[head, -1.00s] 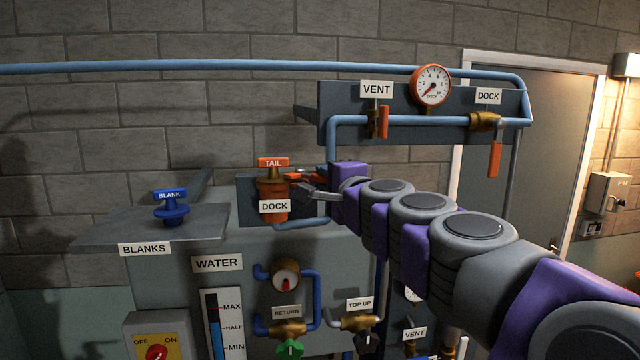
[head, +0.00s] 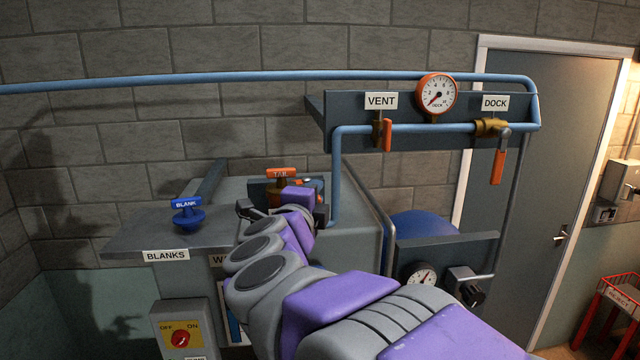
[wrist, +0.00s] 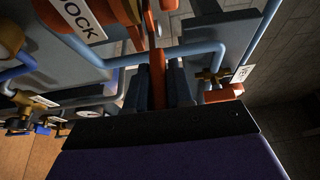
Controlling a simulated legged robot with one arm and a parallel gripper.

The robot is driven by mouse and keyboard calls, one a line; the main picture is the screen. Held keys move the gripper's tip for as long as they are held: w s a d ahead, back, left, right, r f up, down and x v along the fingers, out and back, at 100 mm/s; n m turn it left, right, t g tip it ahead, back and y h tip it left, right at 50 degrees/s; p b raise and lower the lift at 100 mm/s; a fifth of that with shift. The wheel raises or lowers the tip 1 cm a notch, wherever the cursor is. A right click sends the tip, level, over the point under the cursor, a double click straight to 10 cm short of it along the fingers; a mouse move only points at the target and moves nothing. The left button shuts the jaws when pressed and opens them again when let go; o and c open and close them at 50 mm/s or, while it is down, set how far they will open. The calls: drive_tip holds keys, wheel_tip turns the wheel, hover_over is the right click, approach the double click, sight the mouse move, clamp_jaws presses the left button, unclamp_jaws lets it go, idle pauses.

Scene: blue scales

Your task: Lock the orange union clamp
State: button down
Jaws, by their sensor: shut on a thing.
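The orange union, topped by an orange TAIL tag (head: 281,174), stands at the dock behind my arm in the head view. My wrist hides most of its clamp there. In the wrist view, part of the orange union (wrist: 124,10) shows at the top beside a white DOCK label (wrist: 78,20). The clamp's orange lever (wrist: 156,58) runs down from it between my dark fingers. My gripper (wrist: 160,84) is shut on this lever. In the head view the fingertips are hidden, and I cannot tell there how far the clamp is closed.
A blue BLANK cap (head: 187,218) stands on the grey shelf (head: 135,236) to the left. A blue pipe (head: 336,180) passes just right of the union. Above right is a panel with a gauge (head: 437,93) and orange-handled VENT (head: 386,135) and DOCK (head: 498,166) valves.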

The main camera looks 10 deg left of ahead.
drive_tip(key=shift+a+f, duration=0.25)
drive_tip(key=c, duration=1.4)
unclamp_jaws()
drive_tip(key=o, duration=0.3)
drive_tip(key=shift+a, duration=0.3)
drive_tip(key=shift+w+a, duration=0.1)
drive_tip(key=shift+a, duration=0.2)
drive_tip(key=s, duration=0.5)
drive_tip(key=s+a+b, duration=0.1)
drive_tip(key=s, duration=0.5)
drive_tip(key=s+a, duration=0.1)
drive_tip(key=s, duration=0.5)
drive_tip(key=shift+s+a+b, duration=0.1)
drive_tip(key=shift+b, duration=0.2)
drive_tip(key=shift+a, duration=0.15)
drive_tip(key=shift+a+f, duration=0.1)
